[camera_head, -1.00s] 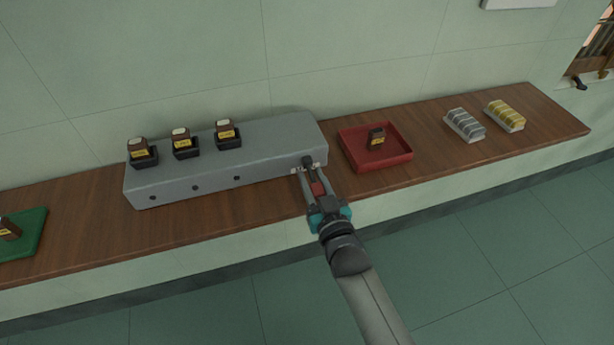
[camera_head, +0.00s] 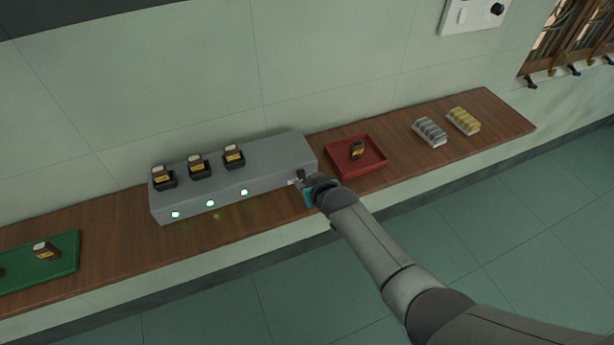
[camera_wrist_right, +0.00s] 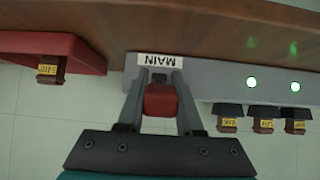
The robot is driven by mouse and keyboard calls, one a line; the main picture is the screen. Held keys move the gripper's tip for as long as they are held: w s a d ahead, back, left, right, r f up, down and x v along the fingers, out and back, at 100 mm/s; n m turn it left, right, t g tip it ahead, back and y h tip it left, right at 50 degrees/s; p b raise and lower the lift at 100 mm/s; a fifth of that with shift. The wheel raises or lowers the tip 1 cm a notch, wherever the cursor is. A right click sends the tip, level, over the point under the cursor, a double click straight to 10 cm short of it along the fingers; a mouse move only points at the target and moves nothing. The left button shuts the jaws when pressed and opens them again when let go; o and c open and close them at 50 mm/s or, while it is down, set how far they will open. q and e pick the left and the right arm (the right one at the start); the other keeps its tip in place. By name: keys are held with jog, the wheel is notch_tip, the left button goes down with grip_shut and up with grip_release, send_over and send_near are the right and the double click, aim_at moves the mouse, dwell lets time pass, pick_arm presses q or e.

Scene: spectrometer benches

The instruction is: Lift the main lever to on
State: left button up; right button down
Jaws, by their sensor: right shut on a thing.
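The grey spectrometer bench unit (camera_head: 240,180) stands on the wooden shelf, with three green lamps (camera_head: 210,203) lit along its front. Its main lever has a red grip (camera_wrist_right: 160,100), seen in the right wrist view below the MAIN label (camera_wrist_right: 160,60). My right gripper (camera_wrist_right: 158,88) is shut on the red grip, one finger on each side. In the head view the right gripper (camera_head: 301,180) is at the unit's right front end, and it hides most of the lever. My left gripper is not in view.
Three brown bottles sit in black holders (camera_head: 198,172) on the unit. A red tray (camera_head: 372,168) with a bottle stands just right of the gripper. Silver (camera_head: 429,132) and gold (camera_head: 463,121) racks stand at the right.

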jog(key=shift+w+r+g+p, duration=0.1)
jog(key=shift+r+g+p, duration=0.2)
jog(key=shift+g+p, duration=0.4)
jog(key=c, duration=0.6)
grip_release()
jog(key=shift+o, duration=0.2)
jog(key=shift+s+d+r+p, duration=0.1)
jog(key=shift+s+r+p, duration=0.25)
jog(key=shift+r, duration=0.05)
jog(key=p+v, duration=0.3)
jog(key=v, duration=1.1)
jog(key=shift+a+p, duration=0.2)
jog(key=shift+p, duration=0.2)
